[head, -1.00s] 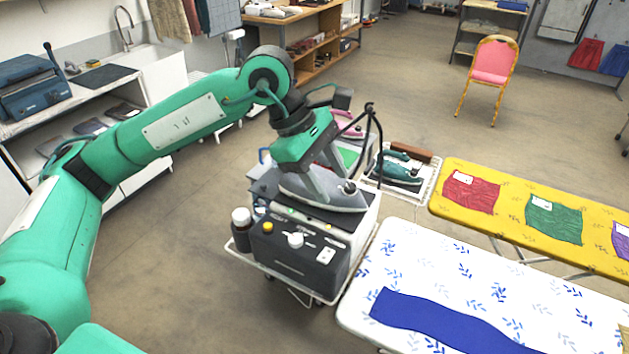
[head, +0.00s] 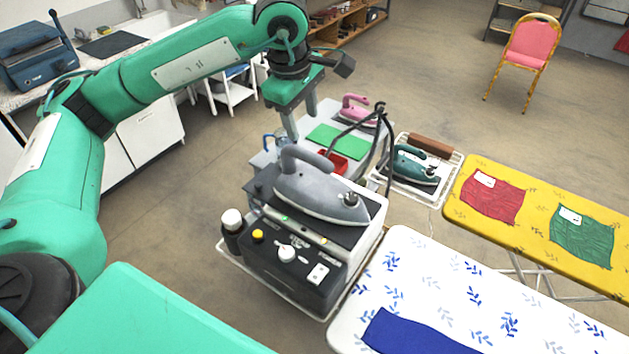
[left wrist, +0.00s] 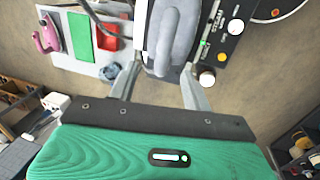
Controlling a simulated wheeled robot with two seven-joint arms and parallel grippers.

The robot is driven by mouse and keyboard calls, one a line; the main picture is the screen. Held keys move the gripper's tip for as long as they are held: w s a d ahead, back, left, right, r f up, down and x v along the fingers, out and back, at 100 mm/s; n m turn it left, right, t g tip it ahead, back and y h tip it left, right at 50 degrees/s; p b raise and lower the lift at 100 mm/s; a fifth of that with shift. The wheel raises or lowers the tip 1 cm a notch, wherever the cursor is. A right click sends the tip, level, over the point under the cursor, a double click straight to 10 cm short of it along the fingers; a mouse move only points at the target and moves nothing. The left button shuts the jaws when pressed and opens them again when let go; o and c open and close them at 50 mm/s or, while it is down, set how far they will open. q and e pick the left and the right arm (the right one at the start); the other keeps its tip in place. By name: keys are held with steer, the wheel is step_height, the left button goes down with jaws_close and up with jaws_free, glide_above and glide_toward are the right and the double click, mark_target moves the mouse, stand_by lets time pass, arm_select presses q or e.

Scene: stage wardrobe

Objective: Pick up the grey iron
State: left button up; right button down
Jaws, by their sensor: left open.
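The grey iron (head: 322,197) rests on the black top of a steam station (head: 300,248), its handle upward and its pointed end to the right in the head view. My left gripper (head: 291,130) is open and empty, above and behind the handle, apart from it. In the left wrist view the iron's grey handle (left wrist: 176,38) shows beyond the open fingers of my left gripper (left wrist: 160,72), roughly between them. In the head view one finger largely hides the other. My right gripper is not in view.
A pink iron (head: 357,106), green mat (head: 337,137) and red tray (head: 333,163) lie behind the station. A black cord stand (head: 388,140) rises close by. A teal iron (head: 414,167) stands to the right. A white ironing board (head: 430,275) is at front right.

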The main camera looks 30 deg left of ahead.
arm_select(q)
steer(key=p, duration=0.1)
glide_above(306, 151)
steer(key=f, duration=0.4)
steer(key=shift+s+f, duration=0.25)
step_height(306, 151, down, 2)
steer(key=shift+f+p, duration=0.1)
steer(key=shift+p, duration=0.9)
steer(key=f+p, duration=0.2)
steer(key=f, duration=0.1)
steer(key=shift+w+f, duration=0.1)
steer(key=shift+w, duration=0.1)
steer(key=shift+w+f, duration=0.1)
steer(key=shift+f, duration=0.4)
steer(key=c, duration=1)
steer(key=shift+w+r, duration=0.1)
jaws_close()
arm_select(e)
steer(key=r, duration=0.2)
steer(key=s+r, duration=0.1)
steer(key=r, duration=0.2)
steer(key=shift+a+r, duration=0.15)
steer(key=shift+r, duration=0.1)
